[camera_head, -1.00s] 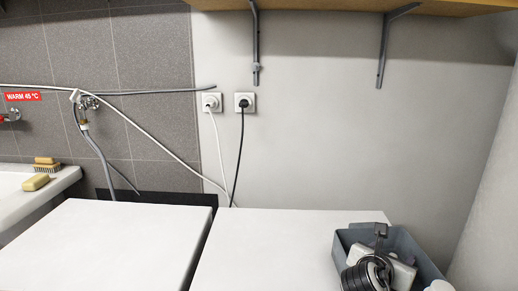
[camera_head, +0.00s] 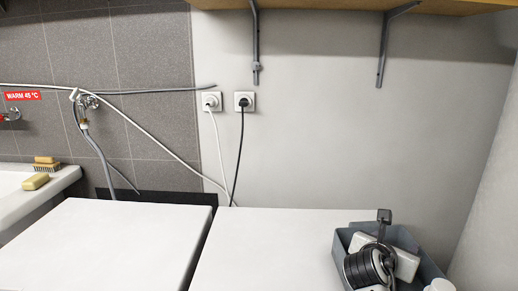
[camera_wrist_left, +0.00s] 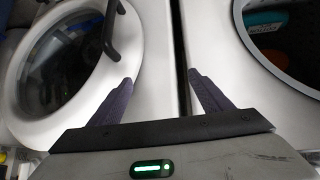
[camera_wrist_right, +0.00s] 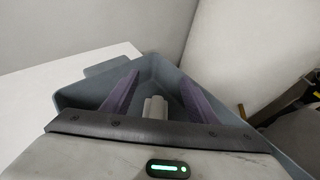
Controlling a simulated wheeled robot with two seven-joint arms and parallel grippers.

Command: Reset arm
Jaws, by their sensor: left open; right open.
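My right gripper (camera_wrist_right: 160,78) is open, with its two dark fingers apart over the grey bin (camera_wrist_right: 80,97). A pale upright object (camera_wrist_right: 155,107) shows between the fingers, inside the bin; nothing is clearly gripped. In the head view my right wrist stands in front of and above the grey bin (camera_head: 342,240), and its fingertips are hard to make out there. My left gripper (camera_wrist_left: 160,78) is open and empty in the left wrist view, in front of two white machine fronts. It is not in the head view.
Two white machine tops (camera_head: 95,240) (camera_head: 270,245) stand side by side with a narrow gap. In the left wrist view are a round door (camera_wrist_left: 68,55) with a black bar near it and a round opening (camera_wrist_left: 285,35). A shelf bracket (camera_head: 385,50) hangs above.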

